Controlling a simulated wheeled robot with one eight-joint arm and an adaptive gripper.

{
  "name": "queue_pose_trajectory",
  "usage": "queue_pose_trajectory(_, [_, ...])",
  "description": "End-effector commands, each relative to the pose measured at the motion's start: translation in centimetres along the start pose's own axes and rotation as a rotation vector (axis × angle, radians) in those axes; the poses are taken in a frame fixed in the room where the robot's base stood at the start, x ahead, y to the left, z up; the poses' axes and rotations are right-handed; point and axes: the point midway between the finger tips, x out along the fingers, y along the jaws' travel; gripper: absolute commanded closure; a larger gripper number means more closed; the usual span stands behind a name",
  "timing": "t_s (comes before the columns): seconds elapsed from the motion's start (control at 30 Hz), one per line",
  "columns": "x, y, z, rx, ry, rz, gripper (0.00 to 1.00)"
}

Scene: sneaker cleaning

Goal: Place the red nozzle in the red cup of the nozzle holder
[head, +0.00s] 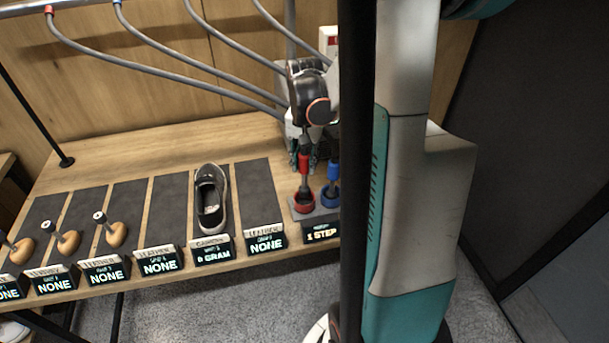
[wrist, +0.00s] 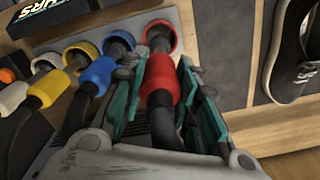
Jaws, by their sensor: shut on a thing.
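My gripper (wrist: 165,90) is shut on the red nozzle (wrist: 161,78), with one finger on each side of its red collar. In the head view the red nozzle (head: 304,164) points down, roughly upright, below my gripper (head: 302,150). The red cup (head: 304,203) of the nozzle holder (head: 318,216) is directly under it. In the wrist view the nozzle's dark tip lies within the ring of the red cup (wrist: 172,33). I cannot tell how deep the tip sits or whether it touches the cup.
A blue nozzle (head: 333,171) stands in the blue cup (head: 331,197) close to the right. Yellow and white nozzles show in the wrist view. A dark sneaker (head: 210,198) lies on a mat to the left. Grey hoses (head: 150,68) hang behind. A black post hides the holder's right part.

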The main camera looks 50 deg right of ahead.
Motion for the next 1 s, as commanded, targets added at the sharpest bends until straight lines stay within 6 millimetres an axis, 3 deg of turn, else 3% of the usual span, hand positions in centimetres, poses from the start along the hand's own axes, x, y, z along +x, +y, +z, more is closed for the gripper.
queue_pose_trajectory(0.17, [1.1, 0.0, 0.0, 0.000, 0.000, 0.000, 1.00])
queue_pose_trajectory(0.4, [4.4, 0.0, 0.0, 0.000, 0.000, 0.000, 1.00])
queue_pose_trajectory(0.8, [4.9, 0.0, 0.0, 0.000, 0.000, 0.000, 1.00])
queue_pose_trajectory(0.83, [4.9, 0.0, 0.0, 0.000, 0.000, 0.000, 0.70])
queue_pose_trajectory(0.9, [4.8, 0.0, 0.0, 0.000, 0.000, 0.000, 0.54])
queue_pose_trajectory(1.0, [4.8, 0.0, 0.0, 0.000, 0.000, 0.000, 0.52])
